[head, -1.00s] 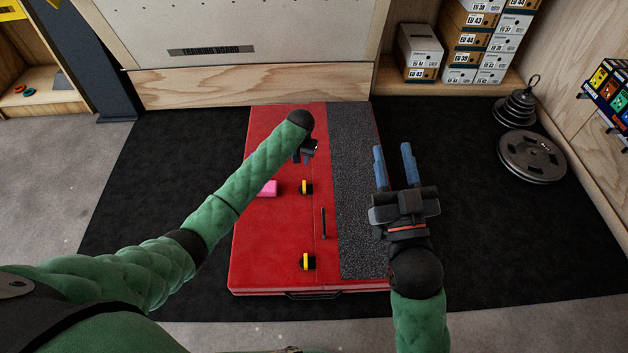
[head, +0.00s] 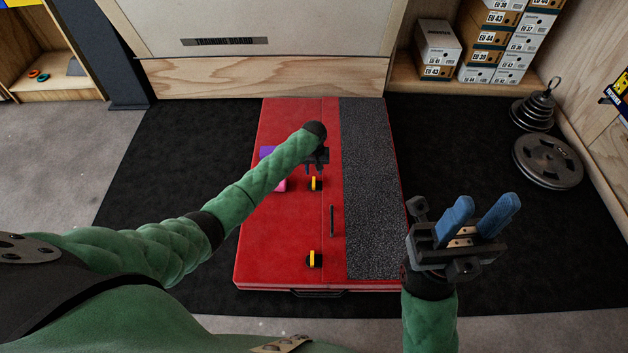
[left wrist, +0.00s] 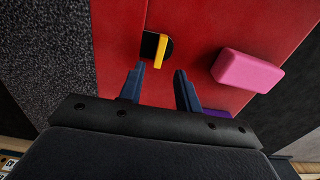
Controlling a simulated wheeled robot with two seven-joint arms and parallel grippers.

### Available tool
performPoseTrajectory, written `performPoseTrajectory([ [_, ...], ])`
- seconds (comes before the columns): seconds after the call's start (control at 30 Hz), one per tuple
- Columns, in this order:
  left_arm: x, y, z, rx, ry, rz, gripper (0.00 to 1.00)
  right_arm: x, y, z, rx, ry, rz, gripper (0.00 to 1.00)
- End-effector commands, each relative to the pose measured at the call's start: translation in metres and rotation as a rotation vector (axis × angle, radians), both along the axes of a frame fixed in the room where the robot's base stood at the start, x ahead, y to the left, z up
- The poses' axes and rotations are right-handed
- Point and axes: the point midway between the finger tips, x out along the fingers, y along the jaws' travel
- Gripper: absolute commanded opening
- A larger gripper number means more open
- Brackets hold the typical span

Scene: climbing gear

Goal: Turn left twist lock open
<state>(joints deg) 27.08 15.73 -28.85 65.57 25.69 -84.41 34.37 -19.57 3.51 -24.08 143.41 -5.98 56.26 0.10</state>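Two black twist locks with yellow handles sit on a red folding pad (head: 280,230): a far twist lock (head: 315,183) and a near twist lock (head: 314,259). I cannot tell which one is called left. Both handles lie roughly along the pad's length. My left gripper (head: 314,168) is just beyond the far lock. In the left wrist view that lock (left wrist: 157,47) is ahead of the open, empty fingers (left wrist: 160,86), apart from them. My right gripper (head: 476,220) is open and empty, right of the pad.
A pink block (head: 280,185) and a purple block (head: 267,152) lie left of the far lock, partly hidden by my arm. A black handle (head: 332,221) lies between the locks, to their right. Weight plates (head: 547,160) stand at the right.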

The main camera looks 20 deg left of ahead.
Motion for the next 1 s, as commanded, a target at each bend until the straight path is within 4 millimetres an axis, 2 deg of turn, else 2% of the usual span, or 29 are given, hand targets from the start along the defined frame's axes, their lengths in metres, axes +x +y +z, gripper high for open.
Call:
performPoseTrajectory([
  [0.2,0.0,0.0,-0.035,0.001,0.001,-0.002,0.34,0.001,0.003,-0.008,0.011,-0.002,0.023,0.36],
  [0.4,0.0,0.0,-0.059,0.0,0.0,-0.001,0.34,0.002,0.005,-0.011,0.023,-0.006,0.043,0.36],
  [0.6,0.0,0.0,-0.069,0.0,0.0,-0.002,0.34,0.002,0.006,-0.011,0.028,-0.007,0.054,0.36],
  [0.87,0.0,0.0,-0.069,0.0,-0.001,-0.002,0.34,0.002,0.007,-0.011,0.029,-0.008,0.056,0.36],
  [1.0,0.0,0.0,-0.069,0.0,0.0,-0.002,0.08,0.002,0.007,-0.011,0.029,-0.008,0.056,0.36],
])
